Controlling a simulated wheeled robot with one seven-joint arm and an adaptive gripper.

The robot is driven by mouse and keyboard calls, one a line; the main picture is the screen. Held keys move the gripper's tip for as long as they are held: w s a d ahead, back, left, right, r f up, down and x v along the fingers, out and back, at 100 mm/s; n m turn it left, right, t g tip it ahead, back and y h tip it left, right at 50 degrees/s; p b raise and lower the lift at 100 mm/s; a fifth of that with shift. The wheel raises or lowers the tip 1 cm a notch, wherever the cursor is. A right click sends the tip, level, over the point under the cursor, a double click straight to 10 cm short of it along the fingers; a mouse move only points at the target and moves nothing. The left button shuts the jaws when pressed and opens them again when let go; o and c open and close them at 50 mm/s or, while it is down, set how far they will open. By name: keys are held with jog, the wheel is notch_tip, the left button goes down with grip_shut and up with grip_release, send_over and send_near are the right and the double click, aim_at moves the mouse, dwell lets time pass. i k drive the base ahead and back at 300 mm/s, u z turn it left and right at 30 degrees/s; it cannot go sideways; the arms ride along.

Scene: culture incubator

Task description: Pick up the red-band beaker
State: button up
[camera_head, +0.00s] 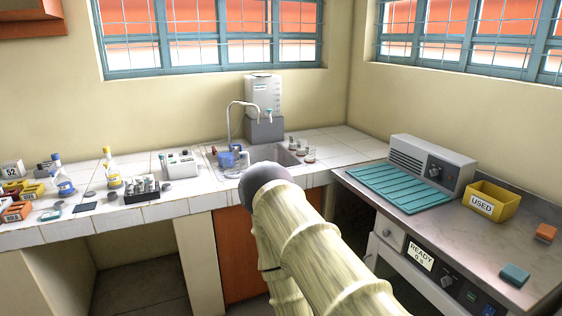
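Several small clear beakers stand on the white tiled counter just right of the sink. The nearest of them (310,155) seems to have a reddish band, but it is too small to be sure. My arm rises from the bottom of the view toward the sink and ends in a grey joint below the basin. My gripper is not visible.
The sink (286,156) has a tall tap (230,118); a blue item (228,158) stands at its left. A white tank (263,96) stands behind. Bottles, a tube rack (142,190) and boxes crowd the left counter. On the right bench are a teal mat (398,187) and yellow USED bin (491,200).

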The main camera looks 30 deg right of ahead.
aim_at(310, 149)
jog(key=u, duration=0.3)
jog(key=i, duration=2.25)
jog(key=z, duration=0.85)
